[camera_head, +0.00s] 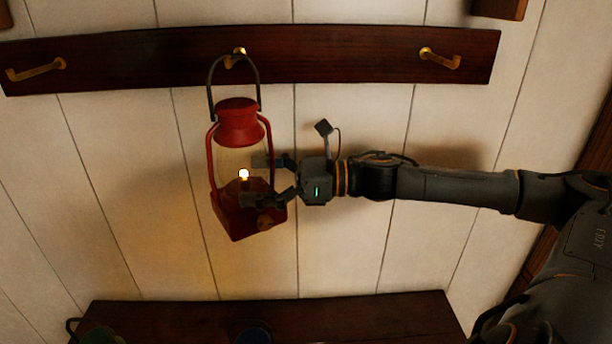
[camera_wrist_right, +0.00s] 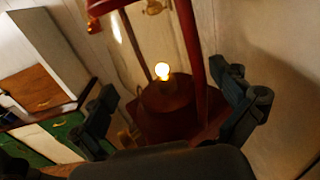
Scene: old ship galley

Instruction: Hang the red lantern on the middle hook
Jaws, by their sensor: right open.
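The red lantern (camera_head: 238,122) is upright with a slight tilt in the head view, its bulb lit. Its dark wire handle (camera_head: 211,88) loops up over the middle hook (camera_head: 235,58) on the dark wooden rail. Whether the handle bears on the hook is hard to tell. My right gripper (camera_head: 262,180) is open at the lantern's lower right, its fingers to either side of the lower body. In the right wrist view, the lantern's red base (camera_wrist_right: 172,108) stands between the spread fingers of the right gripper (camera_wrist_right: 178,112). My left gripper is not in view.
The rail (camera_head: 330,55) also bears a left hook (camera_head: 36,70) and a right hook (camera_head: 440,59), both empty. A dark wooden shelf or table top (camera_head: 350,318) lies below, with partly seen items. The plank wall (camera_head: 340,240) between is clear.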

